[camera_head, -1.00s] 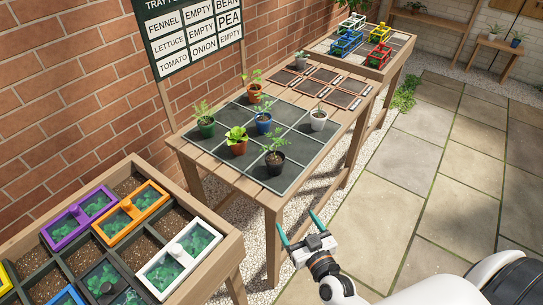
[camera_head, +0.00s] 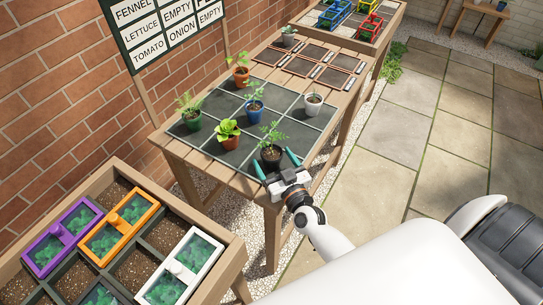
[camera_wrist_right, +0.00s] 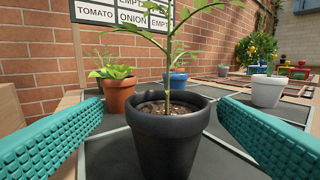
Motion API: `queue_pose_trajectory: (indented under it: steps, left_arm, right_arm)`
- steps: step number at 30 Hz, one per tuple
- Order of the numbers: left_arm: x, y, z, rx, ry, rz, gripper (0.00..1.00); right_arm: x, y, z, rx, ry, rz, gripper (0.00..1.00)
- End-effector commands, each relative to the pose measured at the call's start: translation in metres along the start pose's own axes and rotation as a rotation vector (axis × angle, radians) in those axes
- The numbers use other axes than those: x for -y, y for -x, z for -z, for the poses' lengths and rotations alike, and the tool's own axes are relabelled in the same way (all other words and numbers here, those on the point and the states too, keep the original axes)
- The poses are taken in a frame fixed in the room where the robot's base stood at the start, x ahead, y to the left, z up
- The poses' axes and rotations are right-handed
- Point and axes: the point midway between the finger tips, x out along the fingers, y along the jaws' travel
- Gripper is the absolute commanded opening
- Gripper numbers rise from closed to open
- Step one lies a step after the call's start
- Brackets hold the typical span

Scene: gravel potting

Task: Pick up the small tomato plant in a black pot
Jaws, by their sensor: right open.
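The small tomato plant in a black pot (camera_head: 270,157) stands upright at the near corner of the dark tiled mat (camera_head: 205,140) on the wooden table. It also shows large and central in the right wrist view (camera_wrist_right: 168,135). My right gripper (camera_head: 277,164) is open at the table's near edge, with its teal fingers to the left and right of the pot. In the right wrist view the fingers (camera_wrist_right: 170,132) stand apart with visible gaps on both sides of the pot. My left gripper is not in view.
A leafy plant in a terracotta pot (camera_head: 229,142) is close on the left. A blue pot (camera_head: 255,115), a white pot (camera_head: 313,107), a green pot (camera_head: 191,122) and another orange pot (camera_head: 240,80) stand farther back. A planter box (camera_head: 222,250) is at lower left.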

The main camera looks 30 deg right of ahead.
Motion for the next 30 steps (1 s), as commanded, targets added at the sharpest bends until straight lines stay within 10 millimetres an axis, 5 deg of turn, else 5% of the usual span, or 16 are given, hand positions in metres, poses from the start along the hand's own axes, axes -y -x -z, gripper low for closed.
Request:
queue_pose_trajectory:
  steps: [9,18,27,30]
  left_arm:
    - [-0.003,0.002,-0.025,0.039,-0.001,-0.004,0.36]
    - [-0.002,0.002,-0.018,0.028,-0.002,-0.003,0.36]
    - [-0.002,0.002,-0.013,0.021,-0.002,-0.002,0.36]
    - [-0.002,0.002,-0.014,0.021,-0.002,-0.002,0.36]
  right_arm:
    - [0.006,-0.044,0.001,0.003,0.001,0.000,0.83]
    - [0.005,-0.049,0.002,0.001,0.001,-0.001,0.83]
    - [0.005,-0.049,0.002,0.001,0.001,-0.001,0.35]
    - [0.005,-0.049,0.002,0.002,0.001,0.000,0.32]
